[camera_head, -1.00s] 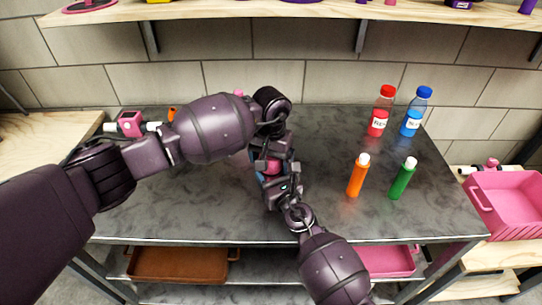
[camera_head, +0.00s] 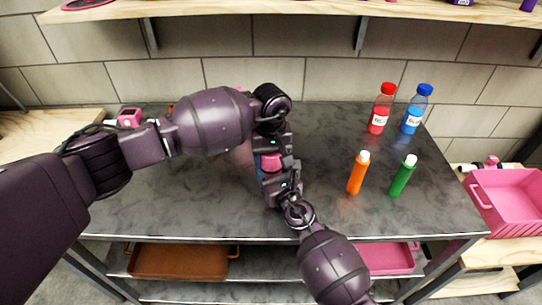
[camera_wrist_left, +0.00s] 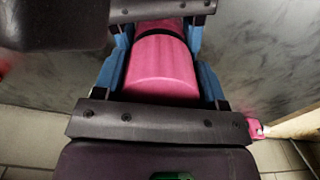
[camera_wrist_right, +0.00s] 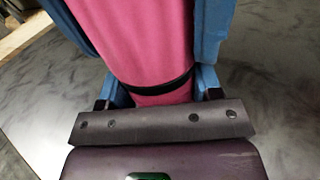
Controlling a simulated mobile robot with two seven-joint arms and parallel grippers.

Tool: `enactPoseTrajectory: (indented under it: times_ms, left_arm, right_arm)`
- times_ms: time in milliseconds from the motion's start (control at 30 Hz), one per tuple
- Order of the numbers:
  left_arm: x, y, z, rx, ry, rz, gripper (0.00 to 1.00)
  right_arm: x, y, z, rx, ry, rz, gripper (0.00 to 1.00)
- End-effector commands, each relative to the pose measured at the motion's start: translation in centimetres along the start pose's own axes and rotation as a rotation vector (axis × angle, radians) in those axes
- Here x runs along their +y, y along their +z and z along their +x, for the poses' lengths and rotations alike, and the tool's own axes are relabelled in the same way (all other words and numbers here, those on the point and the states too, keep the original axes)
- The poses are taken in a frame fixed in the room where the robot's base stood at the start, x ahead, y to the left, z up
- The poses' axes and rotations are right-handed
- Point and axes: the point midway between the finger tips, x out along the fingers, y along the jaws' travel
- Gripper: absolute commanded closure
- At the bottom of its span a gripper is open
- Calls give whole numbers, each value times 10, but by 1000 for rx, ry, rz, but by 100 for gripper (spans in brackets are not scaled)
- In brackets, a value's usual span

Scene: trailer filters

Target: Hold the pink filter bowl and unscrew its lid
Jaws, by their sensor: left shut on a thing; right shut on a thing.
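The pink filter bowl (camera_head: 271,162) is held above the grey table between my two grippers. My left gripper (camera_head: 270,147) is shut on its far part and my right gripper (camera_head: 276,182) on its near part. In the left wrist view, a smooth pink cylinder end (camera_wrist_left: 163,70) sits between the blue pads, with a dark band and the other gripper beyond it. In the right wrist view, the pink body (camera_wrist_right: 140,40) with a thin black band lies between the blue pads. I cannot tell where the lid meets the bowl; the grippers hide much of it.
Red (camera_head: 381,109) and blue (camera_head: 416,109) bottles stand at the table's back right. Orange (camera_head: 357,173) and green (camera_head: 402,176) bottles stand nearer. A pink crate (camera_head: 507,204) is at the far right. The table's left front (camera_head: 160,205) is clear.

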Motion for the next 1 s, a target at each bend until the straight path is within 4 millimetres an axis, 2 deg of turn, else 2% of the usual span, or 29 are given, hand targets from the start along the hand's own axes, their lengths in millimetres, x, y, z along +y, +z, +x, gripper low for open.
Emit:
enactPoseTrajectory:
  times_ms: [1000]
  left_arm:
    - [1,0,-2,1,3,-1426,63]
  right_arm:
    - [1,0,0,1,1,0,100]
